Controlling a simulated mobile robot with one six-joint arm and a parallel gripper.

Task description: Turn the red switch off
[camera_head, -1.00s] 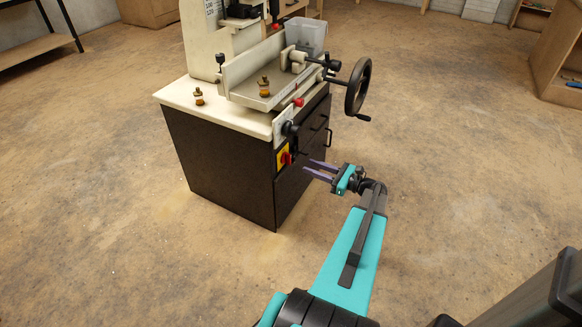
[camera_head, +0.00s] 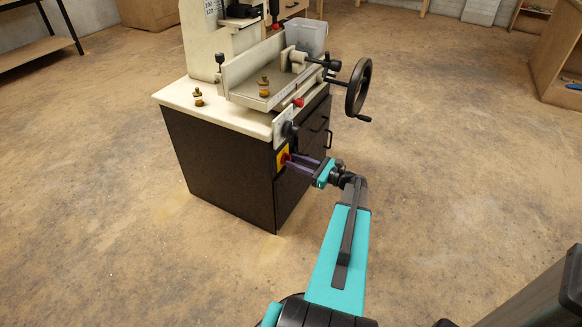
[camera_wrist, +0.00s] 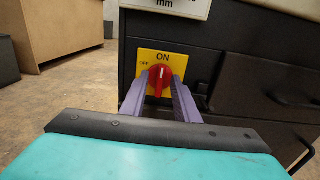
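The red switch (camera_wrist: 160,80) is a round knob on a yellow plate (camera_wrist: 175,58) marked ON at the top and OFF at the left. Its white pointer line stands upright, toward ON. In the head view the yellow plate (camera_head: 281,157) is on the side of the black cabinet. My gripper (camera_wrist: 159,84) has its two purple fingers apart, one on each side of the knob's lower part. Whether the fingers touch the knob cannot be told. In the head view my gripper (camera_head: 290,162) reaches the switch from the right, and its fingertips partly cover the knob.
The black cabinet (camera_head: 220,160) carries a cream machine top with a black handwheel (camera_head: 358,87) at its right. Drawers with handles (camera_head: 328,139) are right of the switch. A wooden cabinet (camera_wrist: 62,30) stands at the left in the wrist view. Open floor surrounds the machine.

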